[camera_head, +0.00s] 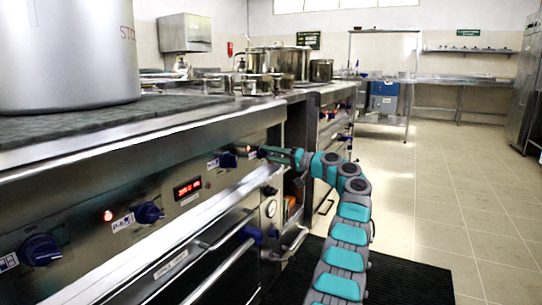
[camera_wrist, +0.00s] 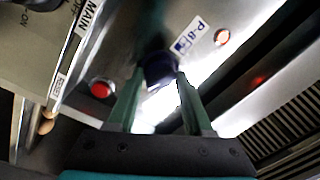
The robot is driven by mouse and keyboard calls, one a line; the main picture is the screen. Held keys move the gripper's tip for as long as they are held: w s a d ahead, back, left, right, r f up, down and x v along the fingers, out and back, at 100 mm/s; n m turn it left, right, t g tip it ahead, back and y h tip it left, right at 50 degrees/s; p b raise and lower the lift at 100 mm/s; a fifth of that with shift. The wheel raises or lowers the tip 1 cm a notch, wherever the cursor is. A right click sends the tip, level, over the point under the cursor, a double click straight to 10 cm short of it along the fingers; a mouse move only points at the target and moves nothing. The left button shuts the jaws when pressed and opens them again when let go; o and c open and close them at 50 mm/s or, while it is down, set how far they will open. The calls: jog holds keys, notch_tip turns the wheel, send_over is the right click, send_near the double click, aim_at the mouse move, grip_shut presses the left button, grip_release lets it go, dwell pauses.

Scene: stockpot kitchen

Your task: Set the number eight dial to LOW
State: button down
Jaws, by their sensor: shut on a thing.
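The number eight dial is a dark blue knob (camera_wrist: 158,66) in the wrist view, beside a blue and white label (camera_wrist: 188,36) that appears to read P-8. My gripper (camera_wrist: 161,80) has one finger on each side of the knob and is shut on it. Glare and the fingers hide the knob's pointer, so I cannot tell its setting. In the head view my gripper (camera_head: 263,152) is at the far right part of the stove's control panel, and the knob it holds is hidden there.
Other blue knobs (camera_head: 149,212) and a red display (camera_head: 187,188) line the panel. Oven handles (camera_head: 222,268) stick out below it. A large pot (camera_head: 68,55) stands on top. A red button (camera_wrist: 102,88) and a MAIN label are near my gripper. The tiled floor (camera_head: 430,200) at right is clear.

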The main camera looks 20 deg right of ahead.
jog(key=shift+a+f+n, duration=0.1)
jog(key=shift+n, duration=0.3)
jog(key=shift+c, duration=1.6)
grip_release()
jog(key=v, duration=0.7)
jog(key=shift+s+d, duration=0.25)
jog(key=shift+d, duration=0.05)
